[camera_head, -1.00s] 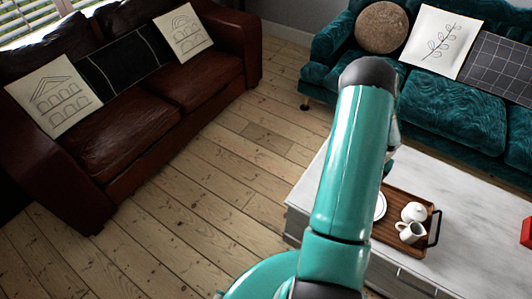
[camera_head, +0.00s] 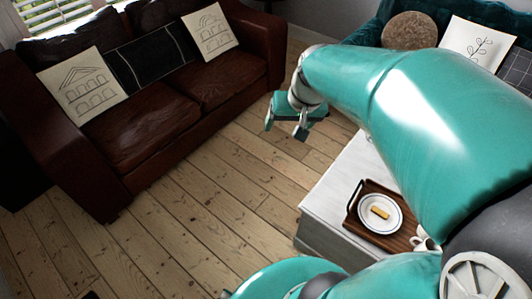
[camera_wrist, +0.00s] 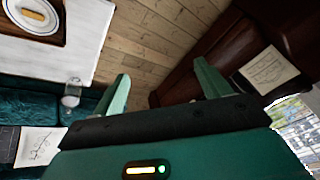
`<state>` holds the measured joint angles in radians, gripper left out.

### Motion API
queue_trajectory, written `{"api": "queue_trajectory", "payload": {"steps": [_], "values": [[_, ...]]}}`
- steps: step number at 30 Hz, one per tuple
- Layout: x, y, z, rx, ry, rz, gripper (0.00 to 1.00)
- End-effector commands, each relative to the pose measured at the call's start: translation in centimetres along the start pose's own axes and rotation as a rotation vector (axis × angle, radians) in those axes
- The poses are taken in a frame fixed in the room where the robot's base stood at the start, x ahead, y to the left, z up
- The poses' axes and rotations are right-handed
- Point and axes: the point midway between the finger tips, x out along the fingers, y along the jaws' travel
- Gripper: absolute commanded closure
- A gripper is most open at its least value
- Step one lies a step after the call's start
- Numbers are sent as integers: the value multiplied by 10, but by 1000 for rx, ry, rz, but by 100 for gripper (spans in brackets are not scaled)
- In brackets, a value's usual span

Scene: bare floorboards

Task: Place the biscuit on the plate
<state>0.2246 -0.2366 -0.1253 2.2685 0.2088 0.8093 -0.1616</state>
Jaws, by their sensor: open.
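The biscuit (camera_head: 380,212) is a small golden bar. It lies on the white plate (camera_head: 366,222), which has a dark ring near its rim. The plate sits on a brown wooden tray (camera_head: 352,218) on the white table. In the wrist view the biscuit (camera_wrist: 33,14) and plate (camera_wrist: 50,27) show at the upper left. My gripper (camera_head: 284,129) is raised over the floor between the sofas, left of the table and well apart from the plate. In the wrist view its two green fingers (camera_wrist: 160,84) are spread wide with nothing between them.
The white table (camera_head: 328,198) stands at the right, with a white cup (camera_head: 424,243) at the tray's near end, partly hidden by my arm. A brown leather sofa (camera_head: 150,122) is at the left, a teal sofa (camera_wrist: 32,101) behind the table. Bare floorboards (camera_head: 215,180) lie between.

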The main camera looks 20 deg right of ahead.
Motion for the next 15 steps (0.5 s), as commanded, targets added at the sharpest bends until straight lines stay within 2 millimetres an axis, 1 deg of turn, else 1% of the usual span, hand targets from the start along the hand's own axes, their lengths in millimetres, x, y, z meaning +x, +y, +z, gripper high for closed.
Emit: {"api": "queue_trajectory", "payload": {"steps": [1, 3, 5, 6, 9, 12, 15], "values": [[-14, -17, 13, -47, 20, -3, 24], [-29, -34, 31, -104, 39, 0, 24], [-41, -47, 46, -152, 59, 4, 24], [-48, -54, 58, -182, 71, 7, 24], [-62, -67, 83, -250, 105, 20, 24], [-71, -74, 102, -296, 130, 31, 24], [-75, -76, 112, -322, 146, 39, 24]]}}
